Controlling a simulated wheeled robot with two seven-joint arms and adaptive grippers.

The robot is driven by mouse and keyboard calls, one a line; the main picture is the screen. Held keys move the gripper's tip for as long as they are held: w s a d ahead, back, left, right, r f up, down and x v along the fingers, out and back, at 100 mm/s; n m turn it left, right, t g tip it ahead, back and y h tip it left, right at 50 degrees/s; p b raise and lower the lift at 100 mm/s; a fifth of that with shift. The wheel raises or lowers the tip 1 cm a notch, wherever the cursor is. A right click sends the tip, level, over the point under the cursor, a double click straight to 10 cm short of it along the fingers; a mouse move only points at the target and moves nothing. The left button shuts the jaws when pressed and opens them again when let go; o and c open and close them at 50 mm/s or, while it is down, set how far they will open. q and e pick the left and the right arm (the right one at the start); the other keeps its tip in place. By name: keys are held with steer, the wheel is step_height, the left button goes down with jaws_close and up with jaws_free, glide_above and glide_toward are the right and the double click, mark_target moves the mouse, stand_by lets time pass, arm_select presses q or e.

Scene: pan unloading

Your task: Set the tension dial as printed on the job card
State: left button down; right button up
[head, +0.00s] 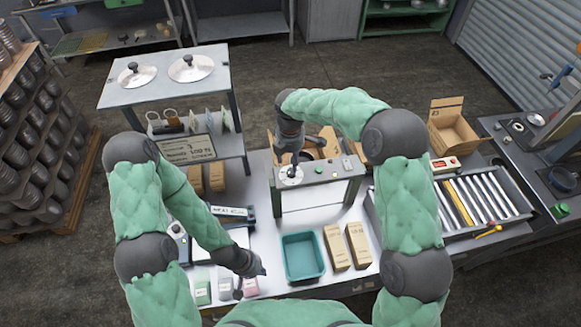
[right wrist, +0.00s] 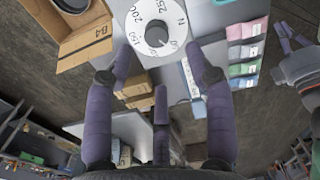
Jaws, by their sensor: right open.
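The tension dial (head: 289,178) is a white disc with a dark knob on top of a grey machine frame (head: 320,172). In the right wrist view the dial (right wrist: 138,22) shows 150, 200, 250 and N around its black knob (right wrist: 157,36). My right gripper (head: 294,160) is above the dial; in the right wrist view its fingers (right wrist: 160,68) are spread, with the knob beyond them and nothing held.
A teal bin (head: 303,257) and cartons (head: 336,247) stand in front of the machine. An open cardboard box (head: 450,128) and a roller tray (head: 478,203) are at right. A shelf with pan lids (head: 190,68) is behind left. A green button (head: 319,169) sits beside the dial.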

mark_target(291, 171)
step_height(291, 171, down, 5)
steer(key=shift+w+f+p, duration=0.15)
steer(key=shift+f+p, duration=0.05)
steer(key=shift+p, duration=0.45)
steer(key=shift+f, duration=0.35)
steer(key=shift+w+f, duration=0.1)
steer(key=shift+f, duration=0.35)
steer(key=shift+c, duration=0.3)
jaws_close()
